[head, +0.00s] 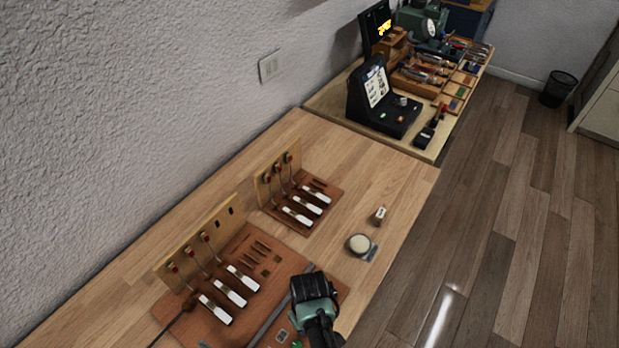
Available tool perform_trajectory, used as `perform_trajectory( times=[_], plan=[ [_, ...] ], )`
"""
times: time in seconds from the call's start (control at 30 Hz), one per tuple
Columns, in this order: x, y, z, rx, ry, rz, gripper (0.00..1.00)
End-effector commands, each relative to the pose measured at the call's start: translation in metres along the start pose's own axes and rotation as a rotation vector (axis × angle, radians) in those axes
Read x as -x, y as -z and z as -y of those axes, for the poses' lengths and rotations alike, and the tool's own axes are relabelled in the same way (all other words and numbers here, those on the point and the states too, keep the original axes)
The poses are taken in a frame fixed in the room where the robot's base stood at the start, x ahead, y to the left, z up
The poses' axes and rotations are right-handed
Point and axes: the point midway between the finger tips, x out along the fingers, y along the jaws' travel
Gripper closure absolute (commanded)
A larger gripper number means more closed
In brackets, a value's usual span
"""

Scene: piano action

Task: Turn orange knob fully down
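A small orange spot, likely the orange knob (400,118), shows on the flat base of a black device (408,128) on the far bench. The device has an upright panel with a white display (376,86). The knob is too small in the picture to tell its turn position. A small silvery part (402,101) sits behind it on the same base. No gripper that I can make out as mine shows here, and nothing touches the knob.
The near bench (390,185) carries two piano key models (225,255), a round pale disc (360,243) and a black and teal object (315,295) at the bottom. Tools and trays crowd the far bench (335,95). The wooden floor (500,210) at right is clear.

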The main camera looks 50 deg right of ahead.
Motion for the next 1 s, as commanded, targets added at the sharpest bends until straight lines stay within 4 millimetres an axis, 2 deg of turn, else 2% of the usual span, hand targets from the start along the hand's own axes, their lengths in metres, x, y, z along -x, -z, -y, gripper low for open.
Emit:
perform_trajectory(
  times=[0.43, 0.47, 0.6, 1.0],
  plan=[
    [0.0009, 0.0013, -0.0002, 0.012, -0.001, -0.003, 1.0],
    [0.0009, 0.0013, -0.0002, 0.012, -0.001, -0.003, 0.65],
    [0.0007, 0.001, -0.0001, 0.011, -0.001, -0.002, 0.39],
    [0.0046, 0.0006, -0.0001, 0.01, -0.001, -0.001, 0.38]
  ],
)
